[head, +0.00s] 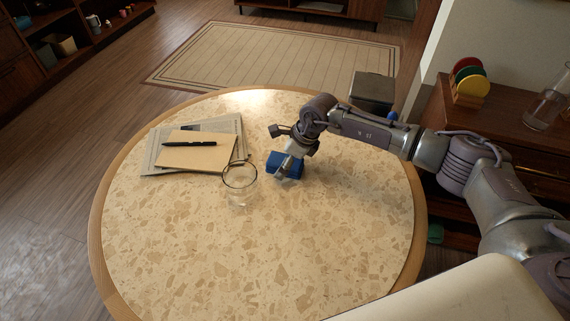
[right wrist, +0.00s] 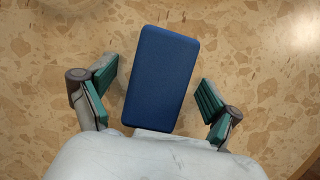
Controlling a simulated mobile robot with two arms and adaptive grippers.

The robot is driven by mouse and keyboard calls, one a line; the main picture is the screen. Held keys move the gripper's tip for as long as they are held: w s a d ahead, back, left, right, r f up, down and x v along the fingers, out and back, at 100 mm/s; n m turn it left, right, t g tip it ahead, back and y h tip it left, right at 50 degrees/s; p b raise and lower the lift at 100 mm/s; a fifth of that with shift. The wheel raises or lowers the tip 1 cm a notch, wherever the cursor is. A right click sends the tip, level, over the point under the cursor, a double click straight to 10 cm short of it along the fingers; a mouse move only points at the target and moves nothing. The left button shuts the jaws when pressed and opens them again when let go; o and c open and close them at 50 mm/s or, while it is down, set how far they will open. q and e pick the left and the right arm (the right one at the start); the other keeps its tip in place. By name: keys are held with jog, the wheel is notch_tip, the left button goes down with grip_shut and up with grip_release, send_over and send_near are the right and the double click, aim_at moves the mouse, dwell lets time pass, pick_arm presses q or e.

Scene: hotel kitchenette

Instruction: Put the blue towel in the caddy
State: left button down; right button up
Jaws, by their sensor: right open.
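The blue towel (head: 292,166) is a folded block on the round speckled table (head: 230,270), right of the middle. In the right wrist view the towel (right wrist: 162,75) lies between the open fingers. My right gripper (head: 281,150) is just above it, and in the right wrist view the gripper (right wrist: 156,88) has green pads on either side of the towel, with gaps. Nothing is held. My left gripper is out of view. No caddy is clearly recognisable; a dark grey box (head: 372,88) stands beyond the table, and I cannot tell whether it is the caddy.
A tan notebook (head: 195,155) with a black pen (head: 190,143) lies on papers at the left. A dark cabinet at the right holds coloured discs (head: 470,80) and a glass carafe (head: 543,108). The front of the table is clear.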

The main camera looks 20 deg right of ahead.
aim_at(281, 159)
jog(key=shift+f, duration=0.15)
dwell(0.3)
jog(key=c, duration=1.3)
jog(key=shift+r, duration=0.45)
jog(key=shift+c, duration=0.2)
notch_tip(281, 159, up, 4)
jog(key=shift+s+d, duration=0.1)
jog(key=shift+d, duration=0.05)
jog(key=s+r+n+g+h+p, duration=0.1)
jog(key=s+r+n+g, duration=0.2)
jog(key=s+n, duration=0.7)
jog(key=s+d+r+n+g+h+p, duration=0.1)
jog(key=s+r+n+g, duration=0.3)
jog(key=s+r+n, duration=0.4)
jog(key=s+n+h, duration=0.1)
jog(key=s+n, duration=0.2)
jog(key=n, duration=0.3)
jog(key=shift+s+d+n+h+p, duration=0.2)
jog(key=shift+d+n+h+p, duration=0.1)
jog(key=shift+n+p, duration=0.1)
